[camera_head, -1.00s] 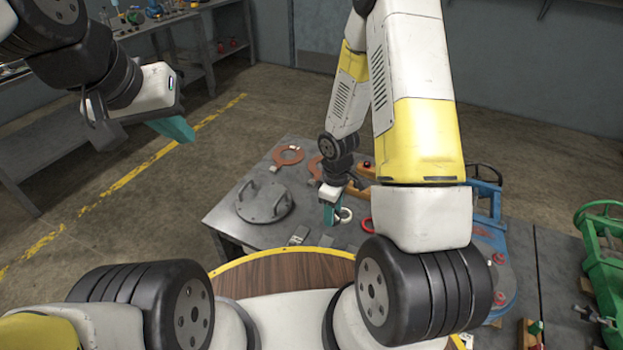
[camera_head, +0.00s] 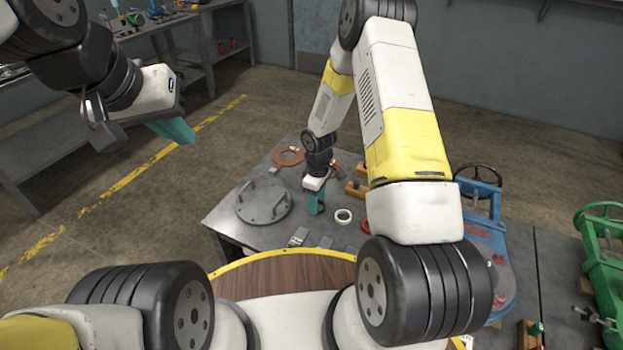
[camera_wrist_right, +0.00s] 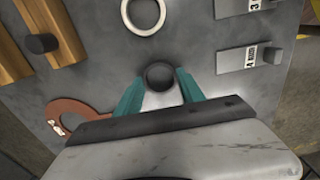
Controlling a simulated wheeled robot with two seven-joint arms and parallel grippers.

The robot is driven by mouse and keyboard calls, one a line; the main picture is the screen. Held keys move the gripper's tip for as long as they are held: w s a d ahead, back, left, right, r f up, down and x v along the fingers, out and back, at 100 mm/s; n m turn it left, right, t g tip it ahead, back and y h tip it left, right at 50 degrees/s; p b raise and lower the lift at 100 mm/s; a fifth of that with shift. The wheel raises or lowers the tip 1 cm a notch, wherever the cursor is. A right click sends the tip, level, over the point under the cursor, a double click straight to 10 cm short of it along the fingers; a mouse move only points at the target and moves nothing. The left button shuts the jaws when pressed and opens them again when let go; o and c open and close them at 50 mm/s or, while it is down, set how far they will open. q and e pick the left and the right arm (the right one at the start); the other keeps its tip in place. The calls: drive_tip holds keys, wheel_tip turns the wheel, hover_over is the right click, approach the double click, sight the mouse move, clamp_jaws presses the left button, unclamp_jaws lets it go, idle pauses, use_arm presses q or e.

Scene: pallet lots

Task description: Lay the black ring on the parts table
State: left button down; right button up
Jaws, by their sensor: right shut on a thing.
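My right gripper (camera_head: 317,211) has its teal fingers pointing down over the grey parts table (camera_head: 225,218). In the right wrist view, the fingers are shut on a small dark round thing (camera_wrist_right: 160,75), which I take to be the black ring; its hole is not clear. I cannot tell whether it touches the tabletop. The tabletop also shows in the wrist view (camera_wrist_right: 95,80). My left gripper (camera_head: 172,130) is raised at the upper left, away from the table; its jaw gap is not clear.
Near the right gripper lie a white ring (camera_head: 343,216), orange-brown ring (camera_head: 288,156) and round plate with handles (camera_head: 263,203). Wooden blocks (camera_wrist_right: 55,30) and numbered grey pieces (camera_wrist_right: 248,58) lie around. A blue machine (camera_head: 483,235) stands right. Bare tabletop shows between them.

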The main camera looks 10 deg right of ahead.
drive_tip(key=shift+f, duration=0.1)
drive_tip(key=o, duration=1.4)
drive_tip(key=s+d+r+m+t, duration=0.1)
drive_tip(key=s+r+m, duration=0.15)
drive_tip(key=r, duration=1.35)
drive_tip(key=s+d+r+m+t, duration=0.2)
drive_tip(key=s+r, duration=0.2)
drive_tip(key=r, duration=1.1)
drive_tip(key=s+r+m+t, duration=0.1)
drive_tip(key=s+r+m, duration=0.1)
drive_tip(key=s+r, duration=0.2)
drive_tip(key=s+r+m+t+y, duration=0.1)
drive_tip(key=s+r+m, duration=0.1)
drive_tip(key=s+r, duration=0.2)
drive_tip(key=s+r+m+t+y, duration=0.1)
drive_tip(key=s+r, duration=0.3)
drive_tip(key=s, duration=0.4)
drive_tip(key=shift+s+r+m, duration=0.25)
drive_tip(key=shift+s+m, duration=0.05)
drive_tip(key=shift+m, duration=0.25)
